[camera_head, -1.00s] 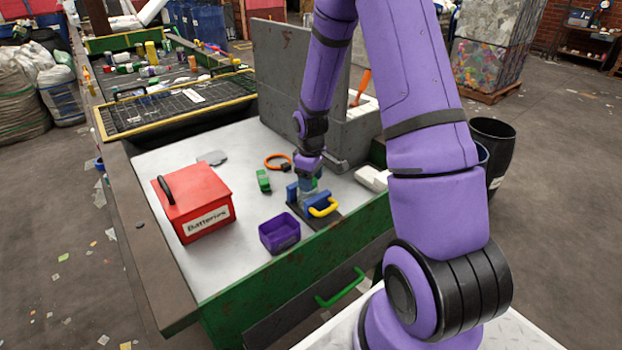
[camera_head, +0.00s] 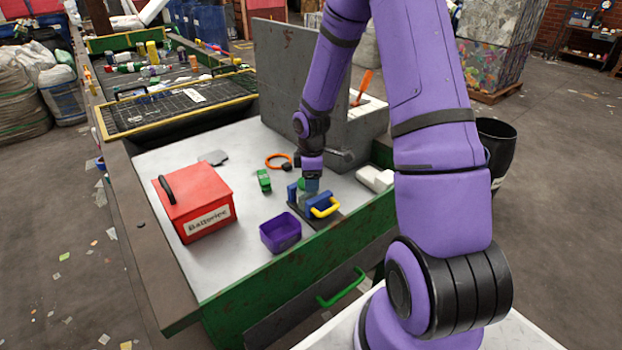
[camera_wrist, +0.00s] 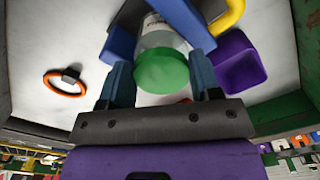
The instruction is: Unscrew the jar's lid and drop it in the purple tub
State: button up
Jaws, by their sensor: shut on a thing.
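The jar (camera_wrist: 160,36) is clear glass with a pale label and stands between the blue jaws of a vise (camera_head: 324,203) with a yellow handle. Its green lid (camera_wrist: 162,73) sits at the jar's mouth, and I cannot tell how loose it is. My gripper (camera_wrist: 161,66) is shut on the lid, one finger on each side. In the head view my gripper (camera_head: 310,184) is above the vise and largely hides the jar. The purple tub (camera_head: 280,234) stands just left of the vise, near the table's front edge; it also shows in the wrist view (camera_wrist: 240,68).
A red batteries box (camera_head: 195,203) stands on the left of the table. A green object (camera_head: 264,181) and an orange ring (camera_head: 278,160) lie behind the tub. A grey upright panel (camera_head: 290,90) stands behind my gripper. White table surface is clear between box and tub.

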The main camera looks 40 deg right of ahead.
jog(key=n, duration=0.4)
jog(key=shift+s+f+n, duration=0.1)
jog(key=shift+s+n, duration=0.1)
jog(key=shift+n, duration=0.1)
jog(key=o, duration=1)
jog(key=shift+c, duration=0.2)
jog(key=shift+w, duration=0.1)
jog(key=shift+w+r, duration=0.1)
jog(key=shift+r, duration=2.5)
